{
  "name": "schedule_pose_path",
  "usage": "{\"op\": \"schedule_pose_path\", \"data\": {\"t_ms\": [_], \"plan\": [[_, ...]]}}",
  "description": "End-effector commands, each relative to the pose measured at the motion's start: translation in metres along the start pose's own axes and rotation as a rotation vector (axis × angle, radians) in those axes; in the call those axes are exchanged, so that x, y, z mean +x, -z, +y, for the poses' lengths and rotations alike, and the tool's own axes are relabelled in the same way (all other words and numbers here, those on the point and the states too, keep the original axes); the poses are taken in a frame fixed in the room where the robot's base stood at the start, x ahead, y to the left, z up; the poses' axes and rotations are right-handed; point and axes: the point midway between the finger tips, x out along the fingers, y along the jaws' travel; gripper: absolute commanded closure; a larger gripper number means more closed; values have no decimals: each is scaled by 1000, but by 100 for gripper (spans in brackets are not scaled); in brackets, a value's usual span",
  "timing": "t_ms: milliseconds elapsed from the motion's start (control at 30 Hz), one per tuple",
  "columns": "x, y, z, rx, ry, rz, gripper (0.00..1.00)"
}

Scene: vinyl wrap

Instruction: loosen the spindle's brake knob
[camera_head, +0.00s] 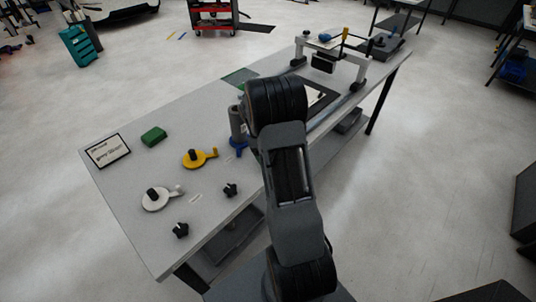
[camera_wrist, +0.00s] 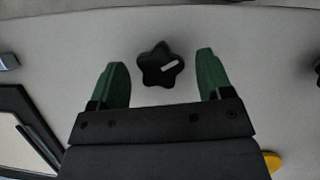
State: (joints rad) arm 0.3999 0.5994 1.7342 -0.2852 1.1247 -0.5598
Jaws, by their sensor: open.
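In the wrist view a black star-shaped knob (camera_wrist: 153,60) with a pale mark lies on the grey tabletop. My gripper (camera_wrist: 160,62) is open, its two green fingers to the left and right of the knob in the picture, with a gap on each side. I cannot tell how far above the knob the fingertips are. In the head view my arm hides the gripper and the spot below it. Two black star knobs (camera_head: 230,190) (camera_head: 181,230) show near the front edge.
A yellow disc (camera_head: 194,160) and a white disc (camera_head: 154,202), each with a side handle, lie left of my arm. A green block (camera_head: 153,137) and a sign (camera_head: 108,151) lie farther left. A black-framed panel (camera_wrist: 38,130) and a gantry (camera_head: 325,62) occupy the table's far part.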

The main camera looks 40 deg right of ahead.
Motion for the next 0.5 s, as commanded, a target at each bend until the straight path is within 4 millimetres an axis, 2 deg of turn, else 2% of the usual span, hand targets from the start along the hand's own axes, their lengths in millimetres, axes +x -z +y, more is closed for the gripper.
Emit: {"op": "schedule_pose_path", "data": {"t_ms": [133, 233, 500], "plan": [[-2, 0, 0, 0, 0, 1, 27], [-12, 0, 0, 0, -2, 2, 27], [-64, 1, 0, 0, -3, 3, 27]]}}
